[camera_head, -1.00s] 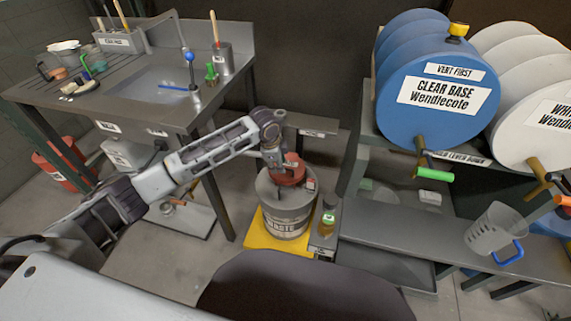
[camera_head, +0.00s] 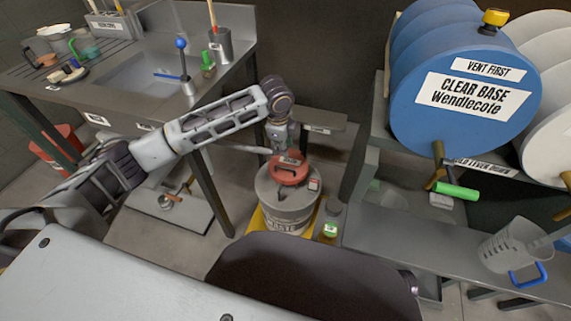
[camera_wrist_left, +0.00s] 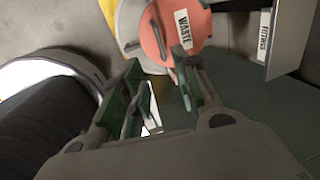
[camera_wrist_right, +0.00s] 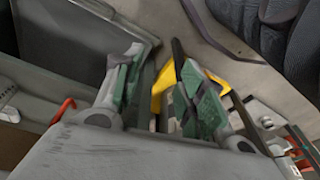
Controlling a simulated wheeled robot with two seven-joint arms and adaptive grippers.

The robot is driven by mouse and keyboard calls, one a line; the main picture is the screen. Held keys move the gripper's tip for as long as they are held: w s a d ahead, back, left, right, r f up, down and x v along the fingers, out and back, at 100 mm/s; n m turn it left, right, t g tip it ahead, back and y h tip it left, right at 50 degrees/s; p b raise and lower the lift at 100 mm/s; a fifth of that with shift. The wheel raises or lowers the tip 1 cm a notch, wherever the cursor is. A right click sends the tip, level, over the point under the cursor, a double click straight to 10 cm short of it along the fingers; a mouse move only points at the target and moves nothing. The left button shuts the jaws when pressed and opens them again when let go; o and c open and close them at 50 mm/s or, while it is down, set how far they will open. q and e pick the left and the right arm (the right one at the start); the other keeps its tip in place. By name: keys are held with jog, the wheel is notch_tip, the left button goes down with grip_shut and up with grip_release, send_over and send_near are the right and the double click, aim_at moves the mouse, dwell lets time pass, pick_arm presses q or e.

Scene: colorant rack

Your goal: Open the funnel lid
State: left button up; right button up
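The round red funnel lid (camera_head: 289,172), marked WASTE, sits on top of the grey waste drum (camera_head: 287,208). It looks down over the funnel, with no gap visible. In the left wrist view the lid (camera_wrist_left: 172,28) is just beyond the fingertips, with a thin dark bar in front of it. My left gripper (camera_head: 281,150) is at the lid's far edge in the head view. Its fingers (camera_wrist_left: 158,64) are apart with nothing clearly between them; contact with the lid cannot be told. My right gripper (camera_wrist_right: 157,66) is open and empty, and hidden in the head view.
The drum stands on a yellow base (camera_head: 255,222). A small bottle with a green label (camera_head: 329,231) stands right of it. The sink bench (camera_head: 130,85) is at left. A shelf with the blue Clear Base drum (camera_head: 455,85) and a clear jug (camera_head: 505,248) is at right.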

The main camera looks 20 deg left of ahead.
pick_arm(q)
jog(key=b, duration=0.4)
send_near(285, 168)
jog(key=f, duration=0.3)
jog(key=w+f, duration=0.1)
jog(key=f, duration=0.2)
jog(key=shift+w, duration=0.15)
jog(key=shift+w+f, duration=0.1)
jog(key=shift+f, duration=0.2)
jog(key=shift+w+f, duration=0.1)
jog(key=shift+f, duration=0.5)
pick_arm(e)
jog(key=shift+t+y, duration=0.3)
jog(key=shift+t, duration=0.2)
jog(key=shift+w+a+r, duration=0.1)
jog(key=shift+a+r, duration=0.1)
jog(key=shift+r, duration=0.75)
jog(key=shift+w+a+r, duration=0.1)
jog(key=shift+a+r, duration=0.05)
jog(key=shift+r, duration=0.75)
jog(key=shift+w+a+r, duration=0.1)
jog(key=shift+a+r, duration=0.1)
jog(key=shift+r, duration=0.75)
pick_arm(q)
grip_shut()
pick_arm(e)
jog(key=shift+w, duration=0.15)
